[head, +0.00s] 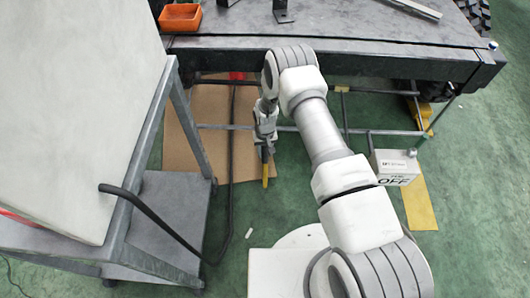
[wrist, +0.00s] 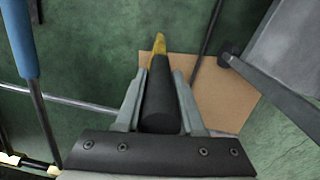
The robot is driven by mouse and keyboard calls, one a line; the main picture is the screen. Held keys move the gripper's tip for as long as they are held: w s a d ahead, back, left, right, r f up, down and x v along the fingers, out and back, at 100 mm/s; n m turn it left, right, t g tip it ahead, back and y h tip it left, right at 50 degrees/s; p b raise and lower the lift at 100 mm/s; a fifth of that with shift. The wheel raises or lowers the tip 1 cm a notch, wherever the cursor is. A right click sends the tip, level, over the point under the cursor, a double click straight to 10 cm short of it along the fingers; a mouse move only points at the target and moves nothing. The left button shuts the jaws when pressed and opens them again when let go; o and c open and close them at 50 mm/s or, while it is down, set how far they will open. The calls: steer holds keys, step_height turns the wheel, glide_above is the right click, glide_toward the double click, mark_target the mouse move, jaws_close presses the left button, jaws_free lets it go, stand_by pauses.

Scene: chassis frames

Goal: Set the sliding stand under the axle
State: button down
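My gripper (head: 266,145) points down in front of the dark bench. In the wrist view its two fingers (wrist: 160,85) lie on both sides of a black round handle (wrist: 161,108) with a yellow far part, and appear to be closed against it. In the head view the yellow part of the handle (head: 265,172) shows below the fingers, over the floor. I cannot tell whether this handle belongs to the sliding stand; the rest of it is hidden. The axle cannot be made out. A small red object (head: 237,75) shows under the bench's front edge.
The dark bench (head: 330,57) spans the back, with floor-level rails below. A brown board (head: 190,125) lies on the floor. A grey cart (head: 165,215) stands left with a black bar. A box marked OFF (head: 394,165) and yellow strip (head: 420,205) are right.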

steer(key=shift+w+r, duration=0.1)
steer(key=shift+w, duration=0.35)
steer(key=c, duration=0.5)
jaws_free()
steer(key=shift+s, duration=0.15)
step_height(320, 180, up, 17)
steer(key=p, duration=0.5)
steer(key=shift+r, duration=0.15)
